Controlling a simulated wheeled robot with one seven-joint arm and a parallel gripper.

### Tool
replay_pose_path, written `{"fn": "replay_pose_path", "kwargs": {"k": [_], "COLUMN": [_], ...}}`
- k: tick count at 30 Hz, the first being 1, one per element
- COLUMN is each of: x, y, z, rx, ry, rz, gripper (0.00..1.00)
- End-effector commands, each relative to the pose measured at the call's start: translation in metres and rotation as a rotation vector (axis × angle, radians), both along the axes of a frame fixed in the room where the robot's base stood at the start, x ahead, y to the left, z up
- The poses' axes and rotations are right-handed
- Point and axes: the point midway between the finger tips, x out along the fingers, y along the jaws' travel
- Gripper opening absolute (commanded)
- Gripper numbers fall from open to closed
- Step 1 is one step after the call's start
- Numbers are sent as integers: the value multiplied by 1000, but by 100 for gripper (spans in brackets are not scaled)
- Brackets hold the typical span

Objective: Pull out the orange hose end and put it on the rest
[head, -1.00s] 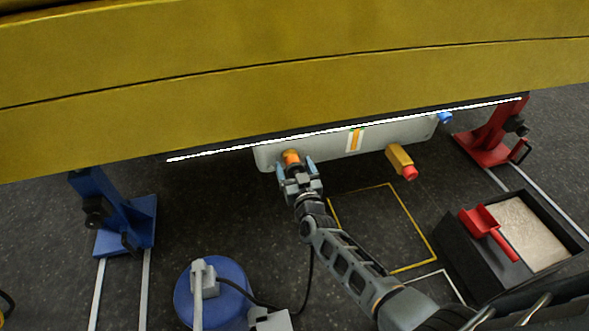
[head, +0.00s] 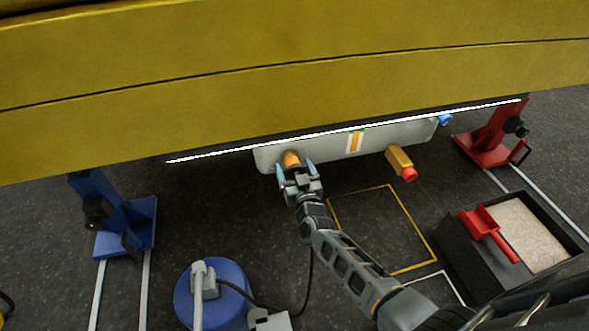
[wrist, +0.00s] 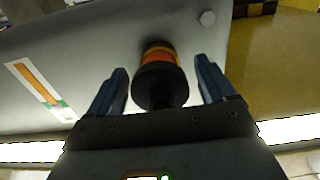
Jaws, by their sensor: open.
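The orange hose end (head: 291,158) sticks out of the left part of the light grey panel under the yellow boom. In the wrist view it shows as an orange-banded plug with a dark round end (wrist: 160,83). My gripper (head: 296,165) is open, with one blue finger on each side of the hose end. In the wrist view there is a gap between each finger and the plug. I cannot make out which thing is the rest.
The yellow boom (head: 300,60) hangs overhead. A blue stand (head: 125,220) is at left, a red stand (head: 492,140) at right. A yellow part with a red tip (head: 400,160) juts from the panel's right side. A black box (head: 475,262) holds a red scoop (head: 482,222).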

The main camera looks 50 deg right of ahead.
Motion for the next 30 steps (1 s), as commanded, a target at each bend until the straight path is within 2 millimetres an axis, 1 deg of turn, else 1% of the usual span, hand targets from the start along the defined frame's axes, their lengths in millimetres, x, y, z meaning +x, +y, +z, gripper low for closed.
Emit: {"fn": "replay_pose_path", "kwargs": {"k": [15,30], "x": [0,0], "y": [0,0], "z": [0,0], "rx": [0,0], "ry": [0,0], "rz": [0,0], "gripper": [83,35]}}
